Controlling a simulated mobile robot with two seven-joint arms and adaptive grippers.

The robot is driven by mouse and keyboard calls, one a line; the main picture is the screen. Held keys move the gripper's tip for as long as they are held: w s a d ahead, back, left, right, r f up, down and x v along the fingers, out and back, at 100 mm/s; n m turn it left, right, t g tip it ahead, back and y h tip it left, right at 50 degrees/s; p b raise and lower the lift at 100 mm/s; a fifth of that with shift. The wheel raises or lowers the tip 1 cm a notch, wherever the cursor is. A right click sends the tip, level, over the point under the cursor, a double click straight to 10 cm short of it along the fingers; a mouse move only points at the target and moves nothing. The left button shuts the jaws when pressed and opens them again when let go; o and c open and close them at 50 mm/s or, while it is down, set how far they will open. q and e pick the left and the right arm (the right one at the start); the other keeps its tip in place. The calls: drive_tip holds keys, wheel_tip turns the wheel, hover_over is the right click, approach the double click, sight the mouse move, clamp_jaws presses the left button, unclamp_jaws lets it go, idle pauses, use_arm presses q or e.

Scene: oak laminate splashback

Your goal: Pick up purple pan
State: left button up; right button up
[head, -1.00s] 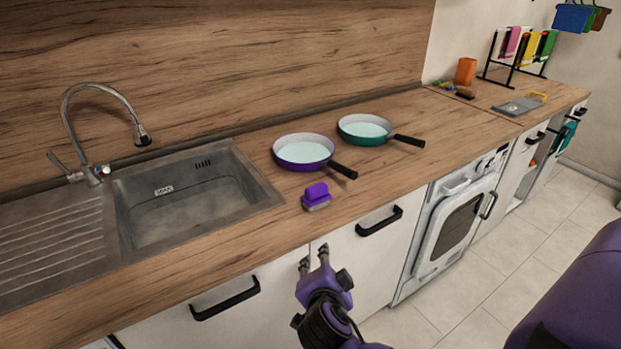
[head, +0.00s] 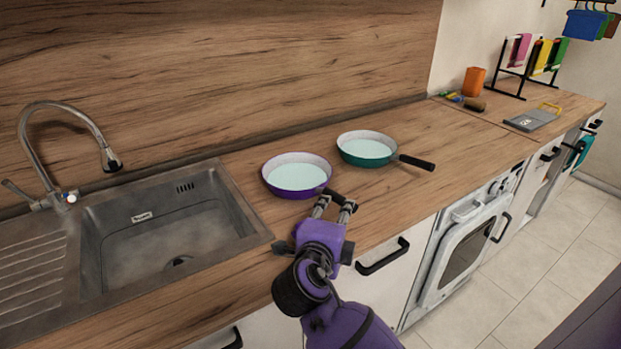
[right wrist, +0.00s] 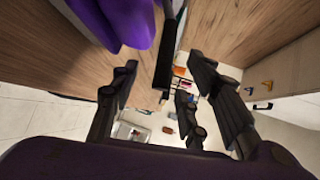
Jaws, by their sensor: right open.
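The purple pan (head: 297,176) rests upright on the wooden counter, with a pale inside and a black handle (head: 335,195) pointing right and forward. My right gripper (head: 335,206) is open at the handle, with its fingertips beside it. The right wrist view shows a dark bar (right wrist: 166,55), likely the handle, between the two spread fingers; I cannot tell if they touch it. My left gripper is not in view.
A green pan (head: 367,150) stands close behind and right of the purple one, its handle (head: 416,162) pointing right. A sink (head: 165,235) lies to the left. The counter right of the pans is mostly clear, with an oven (head: 470,235) below.

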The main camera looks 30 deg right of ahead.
sight(342, 203)
drive_tip(key=shift+w+d+r, duration=0.15)
drive_tip(key=shift+w+d, duration=0.15)
drive_tip(key=shift+d, duration=0.05)
drive_tip(key=shift+w+d+p, duration=0.35)
drive_tip(key=shift+w+d, duration=0.2)
drive_tip(key=p+x, duration=0.1)
drive_tip(key=x, duration=0.3)
drive_tip(key=shift+d, duration=0.25)
drive_tip(key=shift+w+d+f, duration=0.2)
drive_tip(key=shift+w+f, duration=0.05)
drive_tip(key=shift+w, duration=0.05)
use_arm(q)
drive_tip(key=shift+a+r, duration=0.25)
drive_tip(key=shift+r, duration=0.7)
use_arm(e)
drive_tip(key=shift+c, duration=0.3)
clamp_jaws()
drive_tip(key=shift+r, duration=0.1)
